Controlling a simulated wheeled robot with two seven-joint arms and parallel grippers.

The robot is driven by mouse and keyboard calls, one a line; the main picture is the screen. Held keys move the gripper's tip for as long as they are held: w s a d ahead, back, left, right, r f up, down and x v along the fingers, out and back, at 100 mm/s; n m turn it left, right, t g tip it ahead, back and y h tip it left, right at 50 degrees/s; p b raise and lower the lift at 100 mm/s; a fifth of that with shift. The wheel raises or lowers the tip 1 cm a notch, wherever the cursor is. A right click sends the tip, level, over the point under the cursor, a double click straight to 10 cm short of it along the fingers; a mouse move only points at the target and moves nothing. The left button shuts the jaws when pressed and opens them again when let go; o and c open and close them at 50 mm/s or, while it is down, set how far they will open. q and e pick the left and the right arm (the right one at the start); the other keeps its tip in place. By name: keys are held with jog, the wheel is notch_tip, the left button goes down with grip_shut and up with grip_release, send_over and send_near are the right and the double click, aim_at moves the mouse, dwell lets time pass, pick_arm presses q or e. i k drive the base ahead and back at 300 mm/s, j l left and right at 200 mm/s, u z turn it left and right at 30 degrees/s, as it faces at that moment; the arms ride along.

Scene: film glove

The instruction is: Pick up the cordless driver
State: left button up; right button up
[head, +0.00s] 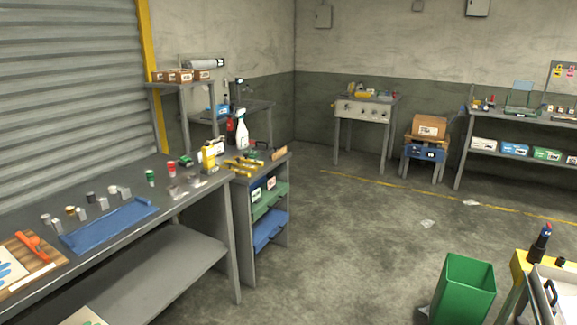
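I cannot pick out the cordless driver for certain in the head view. A dark upright tool with a blue and red top (541,240) stands at the right edge by a yellow-edged surface, too small to name. A small green and black item (185,161) lies toward the back of the left workbench. A yellow upright item (208,156) stands near that bench's far end, and its kind is unclear. Neither of my grippers is in view.
The long grey workbench (95,246) on the left holds a blue mat (110,224), an orange tool (33,244) and several small containers. A green bin (463,290) stands at lower right. Shelves (520,135) and a drawer table (363,110) line the back. The middle floor (350,230) is mostly clear.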

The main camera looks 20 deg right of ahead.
aim_at(543, 237)
jog(key=i+z, duration=0.15)
jog(key=z, duration=0.25)
jog(key=i+j+z, duration=0.1)
jog(key=z, duration=0.3)
jog(key=i+j+z, duration=0.15)
jog(key=z, duration=0.3)
jog(key=i+j+z, duration=0.1)
jog(key=z, duration=0.3)
jog(key=j+z, duration=0.25)
jog(key=z, duration=0.15)
jog(key=i, duration=0.05)
